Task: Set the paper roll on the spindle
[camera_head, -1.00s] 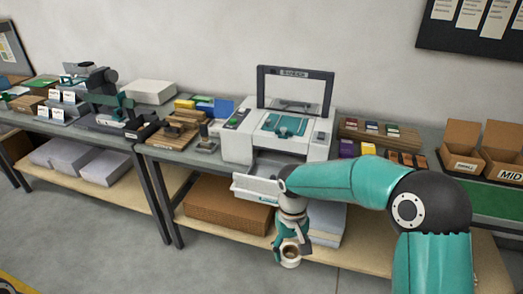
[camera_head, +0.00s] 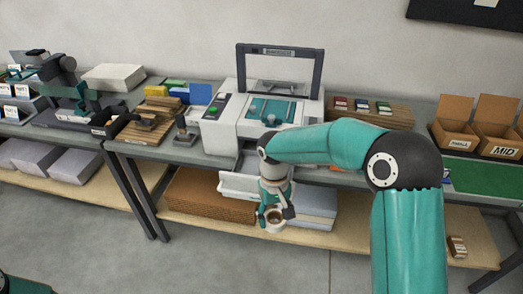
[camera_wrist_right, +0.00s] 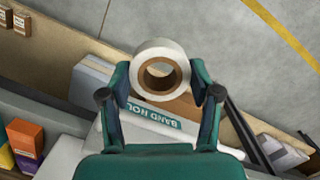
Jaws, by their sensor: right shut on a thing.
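My right gripper (camera_head: 273,213) hangs in front of the printer-like machine (camera_head: 225,135), fingers down, with the paper roll (camera_head: 274,229) between its fingertips. In the right wrist view the same gripper (camera_wrist_right: 160,82) has one finger on each side of the white roll (camera_wrist_right: 160,48). The roll has a brown core, and its open bore faces the camera. A pale panel of the machine (camera_head: 238,187) sticks out at its front, just behind the gripper. I cannot make out the spindle with certainty. My left gripper is not in view.
The grey workbench (camera_head: 405,130) carries the machine, small ink boxes, and open cartons (camera_head: 452,135) at the right. The lower wooden shelf (camera_head: 370,232) holds brown cardboard (camera_head: 200,197) and paper stacks. The floor in front is clear.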

